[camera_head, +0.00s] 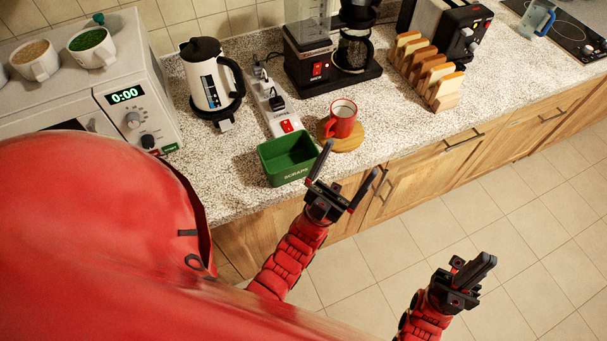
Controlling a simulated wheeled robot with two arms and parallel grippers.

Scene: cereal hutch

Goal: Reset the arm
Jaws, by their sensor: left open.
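My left gripper (347,170) reaches up from the bottom of the head view on a red arm. Its two dark fingers are spread apart with nothing between them. It is in front of the counter edge, close to the right side of the green scraps bin (290,158) in the picture and below the red mug (342,119). My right gripper (485,266) is at the lower right over the tiled floor, away from the counter. Its fingers lie close together, with nothing seen between them.
The speckled counter (235,165) holds a kettle (207,85), power strip (272,108), coffee maker (330,62), toast rack (428,75) and toaster (450,30). The mug stands on a round wooden coaster (349,144). A microwave (128,118) is at left. Floor (530,200) at right is clear.

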